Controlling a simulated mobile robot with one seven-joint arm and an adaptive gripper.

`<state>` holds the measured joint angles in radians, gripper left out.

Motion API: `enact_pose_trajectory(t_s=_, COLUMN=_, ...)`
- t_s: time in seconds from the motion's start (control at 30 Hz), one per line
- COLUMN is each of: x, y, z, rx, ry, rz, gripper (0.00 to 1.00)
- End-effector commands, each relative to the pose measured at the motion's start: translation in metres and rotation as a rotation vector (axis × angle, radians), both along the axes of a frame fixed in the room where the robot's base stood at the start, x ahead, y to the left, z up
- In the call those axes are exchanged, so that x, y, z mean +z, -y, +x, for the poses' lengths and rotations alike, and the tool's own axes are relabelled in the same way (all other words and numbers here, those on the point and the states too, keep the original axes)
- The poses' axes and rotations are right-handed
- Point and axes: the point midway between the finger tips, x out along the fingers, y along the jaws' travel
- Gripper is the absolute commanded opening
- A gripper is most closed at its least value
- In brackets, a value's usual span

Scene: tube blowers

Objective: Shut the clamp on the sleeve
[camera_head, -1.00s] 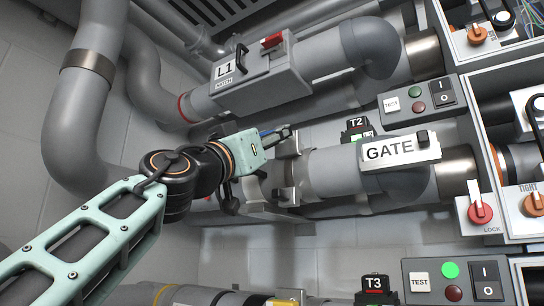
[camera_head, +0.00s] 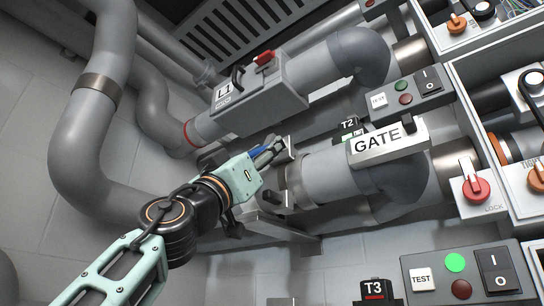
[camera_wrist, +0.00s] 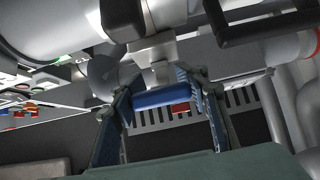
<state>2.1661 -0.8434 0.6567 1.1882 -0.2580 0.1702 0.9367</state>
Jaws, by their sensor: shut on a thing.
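My gripper (camera_head: 276,152) is at the upper left of this band. In the wrist view its two fingers (camera_wrist: 160,92) are shut on a blue clamp handle (camera_wrist: 168,99), which lies crosswise between the blue finger pads. A short metal lever (camera_wrist: 160,72) runs from the handle to a grey block by the pipe. The fingers partly hide the handle in the head view. I cannot tell how closed the clamp is.
The L1 hatch box (camera_head: 262,92) sits on a pipe above my gripper. The GATE sign (camera_head: 388,139) and the red LOCK knob (camera_head: 476,188) are to the right. A grey trough (camera_head: 270,226) lies below. The T3 tag (camera_head: 375,289) is at the bottom.

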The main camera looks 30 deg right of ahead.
Motion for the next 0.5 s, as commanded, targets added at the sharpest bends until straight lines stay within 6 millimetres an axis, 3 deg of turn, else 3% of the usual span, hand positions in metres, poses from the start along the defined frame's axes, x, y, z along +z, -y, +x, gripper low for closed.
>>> enact_pose_trajectory(t_s=0.03, x=-0.0088, y=0.0014, z=0.0025, rx=0.001, ry=-0.001, rz=0.012, gripper=0.00)
enact_pose_trajectory(t_s=0.5, x=-0.0169, y=0.0046, z=0.0073, rx=0.003, ry=-0.001, rz=0.013, gripper=0.00)
